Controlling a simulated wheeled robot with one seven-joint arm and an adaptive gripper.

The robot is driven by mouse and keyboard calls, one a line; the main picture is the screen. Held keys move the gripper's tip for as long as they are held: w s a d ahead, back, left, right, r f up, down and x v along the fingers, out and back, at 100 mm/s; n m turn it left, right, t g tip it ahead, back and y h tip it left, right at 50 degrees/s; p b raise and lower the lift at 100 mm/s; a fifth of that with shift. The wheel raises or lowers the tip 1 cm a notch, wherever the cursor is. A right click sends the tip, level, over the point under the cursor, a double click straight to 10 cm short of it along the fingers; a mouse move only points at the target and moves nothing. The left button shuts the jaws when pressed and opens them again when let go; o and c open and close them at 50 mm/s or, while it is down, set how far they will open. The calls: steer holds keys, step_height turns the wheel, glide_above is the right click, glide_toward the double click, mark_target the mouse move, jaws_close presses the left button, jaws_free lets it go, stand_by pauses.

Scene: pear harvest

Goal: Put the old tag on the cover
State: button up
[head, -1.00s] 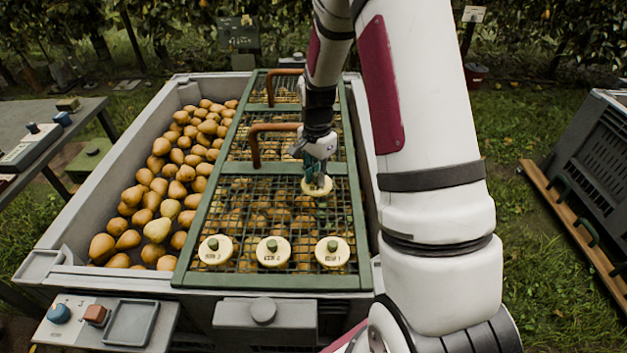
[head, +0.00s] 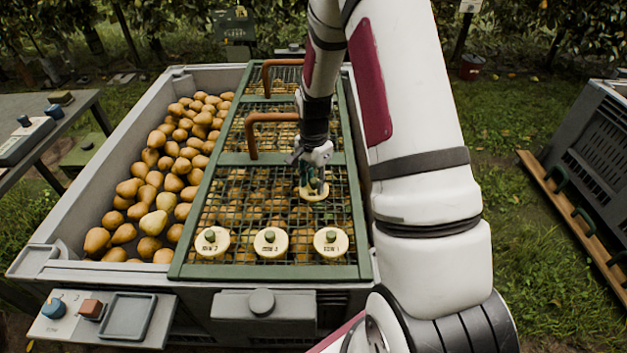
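The cover (head: 222,160) is a green-framed wire mesh lid with two brown handles, lying over the right part of the pear bin. Three round cream tags with green knobs lie in a row on its near end: a left tag (head: 212,247), a middle tag (head: 271,247) and a right tag (head: 331,247). Another round cream tag (head: 314,195) is at my gripper (head: 313,184), over the mesh behind the right tag. My gripper points down with its fingers at this tag's knob. Whether the fingers are closed on it, and whether the tag touches the mesh, I cannot tell.
Pears (head: 160,190) fill the open left part of the grey bin (head: 60,228). A control panel with a blue knob (head: 54,308), a brown button (head: 91,309) and a shallow tray (head: 128,317) is at the near left. A dark crate (head: 597,160) stands at the right.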

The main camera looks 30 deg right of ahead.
steer(key=shift+r, duration=0.1)
step_height(320, 180, up, 12)
steer(key=p, duration=0.3)
step_height(320, 180, up, 10)
steer(key=n, duration=0.4)
glide_above(313, 180)
steer(key=s+a, duration=0.6)
steer(key=s+a+r+n, duration=0.3)
steer(key=s+n, duration=0.1)
steer(key=s, duration=0.5)
steer(key=s+a+r+n, duration=0.3)
steer(key=s, duration=0.6)
steer(key=s+a+r+n+t, duration=0.1)
steer(key=s+a+r+n, duration=0.2)
steer(key=s, duration=0.6)
steer(key=shift+a+n, duration=0.25)
steer(key=shift+n, duration=0.55)
steer(key=shift+r, duration=0.15)
step_height(313, 180, up, 17)
steer(key=t+p, duration=0.3)
steer(key=p, duration=1.2)
steer(key=shift+r, duration=0.15)
